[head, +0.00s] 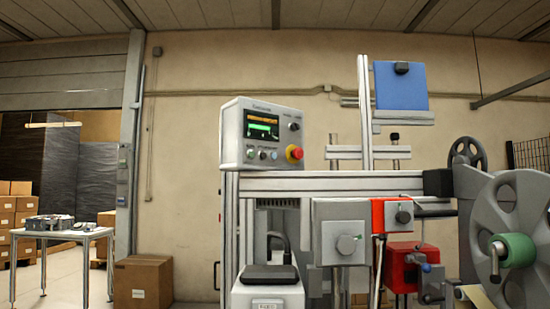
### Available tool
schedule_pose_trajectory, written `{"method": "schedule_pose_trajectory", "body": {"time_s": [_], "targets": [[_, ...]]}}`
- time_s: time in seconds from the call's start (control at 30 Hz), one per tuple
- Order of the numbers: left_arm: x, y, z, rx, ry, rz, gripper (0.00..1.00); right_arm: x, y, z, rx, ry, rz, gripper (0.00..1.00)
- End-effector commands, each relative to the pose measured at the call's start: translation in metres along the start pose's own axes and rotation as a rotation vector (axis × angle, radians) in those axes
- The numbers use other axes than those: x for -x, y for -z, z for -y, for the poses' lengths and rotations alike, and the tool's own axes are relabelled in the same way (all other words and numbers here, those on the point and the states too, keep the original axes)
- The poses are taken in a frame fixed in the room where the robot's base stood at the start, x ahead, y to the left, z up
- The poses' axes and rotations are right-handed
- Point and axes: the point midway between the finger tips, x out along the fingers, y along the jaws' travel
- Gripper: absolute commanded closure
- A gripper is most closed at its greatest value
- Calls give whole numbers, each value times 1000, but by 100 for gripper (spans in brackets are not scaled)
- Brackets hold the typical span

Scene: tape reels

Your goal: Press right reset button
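A grey control box (235,140) with a screen (262,125) stands on top of the machine frame, left of the picture's middle. Several small buttons sit in a row below the screen; the rightmost small button (273,155) is pale. I cannot read which one is the reset button. Neither of my grippers shows in this view.
The machine carries a grey box with a knob (340,232), a red block (403,268) and a large reel with a green hub (514,250) at right. A cardboard box (143,282) stands on the floor. A white table (62,234) is at left.

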Motion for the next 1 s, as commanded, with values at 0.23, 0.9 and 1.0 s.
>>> {"method": "schedule_pose_trajectory", "body": {"time_s": [0.23,0.9,1.0], "targets": [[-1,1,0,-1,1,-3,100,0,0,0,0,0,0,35],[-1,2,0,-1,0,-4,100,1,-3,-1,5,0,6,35],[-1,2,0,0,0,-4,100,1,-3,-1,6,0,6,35]]}}
